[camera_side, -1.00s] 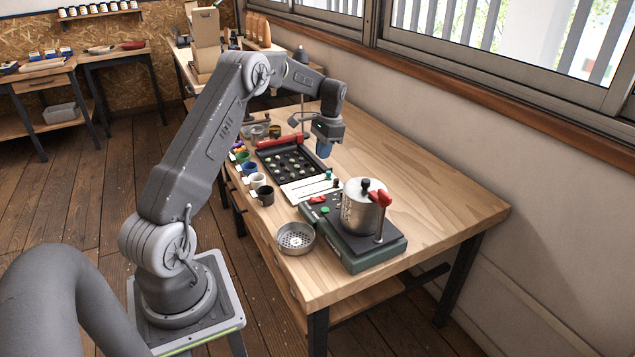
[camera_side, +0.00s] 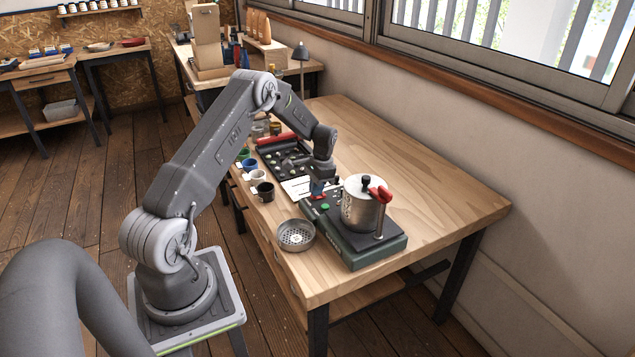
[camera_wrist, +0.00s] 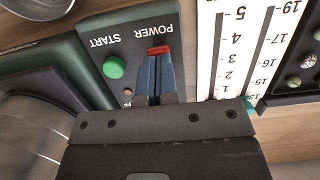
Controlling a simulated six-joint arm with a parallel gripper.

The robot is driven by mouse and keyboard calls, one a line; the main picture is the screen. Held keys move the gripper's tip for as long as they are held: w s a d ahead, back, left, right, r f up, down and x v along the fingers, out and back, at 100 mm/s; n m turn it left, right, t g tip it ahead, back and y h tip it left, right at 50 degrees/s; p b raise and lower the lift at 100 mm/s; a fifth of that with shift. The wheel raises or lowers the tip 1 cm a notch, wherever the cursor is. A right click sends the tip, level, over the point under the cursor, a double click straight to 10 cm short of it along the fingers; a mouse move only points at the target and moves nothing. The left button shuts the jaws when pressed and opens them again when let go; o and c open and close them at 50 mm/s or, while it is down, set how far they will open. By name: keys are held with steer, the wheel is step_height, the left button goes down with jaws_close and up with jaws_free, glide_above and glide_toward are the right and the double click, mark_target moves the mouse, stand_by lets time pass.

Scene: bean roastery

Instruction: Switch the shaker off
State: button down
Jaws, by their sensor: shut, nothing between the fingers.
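The shaker (camera_side: 372,250) is a dark green box on the table's near part, with a steel pot (camera_side: 360,210) clamped on top. Its panel shows in the wrist view (camera_wrist: 97,50), with a red switch (camera_wrist: 159,50) beside the word POWER and a green START button (camera_wrist: 114,67). My gripper (camera_wrist: 157,64) is shut and empty. Its blue fingertips are right at the red switch and cover part of it. I cannot tell whether they touch it, or which way the switch is set. In the side view my gripper (camera_side: 317,192) is low over the panel's far end.
A white number strip (camera_wrist: 228,50) and a black tray of beans (camera_wrist: 290,85) lie next to the panel. A round sieve (camera_side: 295,235) stands in front of the shaker, and small cups (camera_side: 263,191) line the table's left edge. The table's right side is clear.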

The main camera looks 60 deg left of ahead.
stand_by(0.3)
steer(key=shift+s+f+t, duration=0.25)
steer(key=shift+f+t, duration=0.05)
steer(key=shift+t, duration=0.2)
steer(key=shift+w, duration=0.2)
steer(key=shift+w+d+r, duration=0.1)
steer(key=shift+w+r, duration=0.05)
steer(key=shift+w, duration=0.65)
step_height(320, 180, up, 14)
steer(key=s, duration=0.3)
steer(key=shift+g, duration=0.3)
steer(key=shift+w, duration=0.15)
